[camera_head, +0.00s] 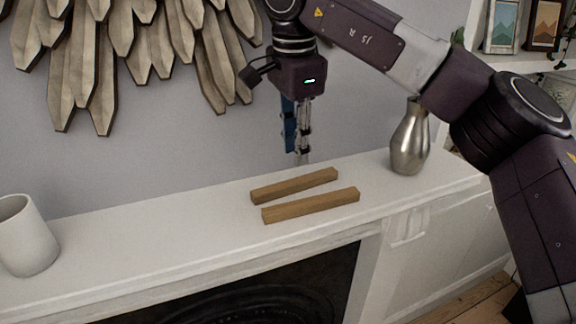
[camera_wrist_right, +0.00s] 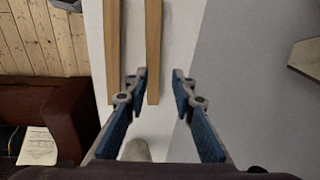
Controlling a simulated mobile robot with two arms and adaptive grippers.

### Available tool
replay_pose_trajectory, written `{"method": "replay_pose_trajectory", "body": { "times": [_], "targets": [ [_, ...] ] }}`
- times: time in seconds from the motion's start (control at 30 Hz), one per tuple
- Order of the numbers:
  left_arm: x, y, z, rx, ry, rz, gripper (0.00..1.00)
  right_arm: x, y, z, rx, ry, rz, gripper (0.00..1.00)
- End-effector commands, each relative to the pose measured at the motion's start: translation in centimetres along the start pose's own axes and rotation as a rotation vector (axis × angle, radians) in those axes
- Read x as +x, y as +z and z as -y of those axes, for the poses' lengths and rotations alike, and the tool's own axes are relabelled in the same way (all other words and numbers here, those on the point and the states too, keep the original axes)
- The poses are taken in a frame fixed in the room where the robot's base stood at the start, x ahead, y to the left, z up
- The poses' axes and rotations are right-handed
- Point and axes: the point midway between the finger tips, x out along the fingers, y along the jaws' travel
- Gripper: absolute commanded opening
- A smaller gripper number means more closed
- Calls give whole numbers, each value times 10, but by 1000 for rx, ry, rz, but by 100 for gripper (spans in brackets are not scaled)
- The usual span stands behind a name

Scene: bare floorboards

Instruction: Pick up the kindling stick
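Two brown wooden kindling sticks lie on the white mantel in the head view: a back stick (camera_head: 294,186) and a front stick (camera_head: 311,205), a narrow gap between them. My right gripper (camera_head: 298,152) hangs pointing down above the mantel, behind the back stick. In the right wrist view the gripper (camera_wrist_right: 158,82) is open and empty. The back stick (camera_wrist_right: 153,45) runs up between its fingers in the picture, closer to the left finger. The front stick (camera_wrist_right: 113,45) lies outside the left finger. My left gripper is not in view.
The white mantel (camera_head: 150,227) has clear room left of the sticks. A white cup (camera_head: 27,238) stands at its left end, a metal vase (camera_head: 409,142) to the right. A wooden wall decoration (camera_head: 150,40) hangs behind. The mantel's front edge drops to a dark fireplace opening (camera_head: 250,293).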

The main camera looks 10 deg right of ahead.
Motion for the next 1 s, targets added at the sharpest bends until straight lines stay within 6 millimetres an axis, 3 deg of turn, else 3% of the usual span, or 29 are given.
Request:
{"method": "replay_pose_trajectory", "body": {
  "times": [0.13,0.3,0.43,0.57,0.8,0.93,1.0],
  "targets": [
    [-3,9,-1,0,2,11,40,6,-1,0,-1,0,-3,24],
    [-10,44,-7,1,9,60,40,24,0,0,-1,0,-2,24],
    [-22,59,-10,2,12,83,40,40,0,-2,-2,3,-1,24],
    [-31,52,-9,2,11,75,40,60,2,-2,-1,3,-1,24],
    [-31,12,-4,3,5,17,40,77,3,-2,-1,-2,-1,24],
    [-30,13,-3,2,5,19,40,77,2,-2,-1,-2,-1,24],
    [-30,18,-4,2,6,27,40,77,2,-2,-1,-2,-1,18]
  ]
}}
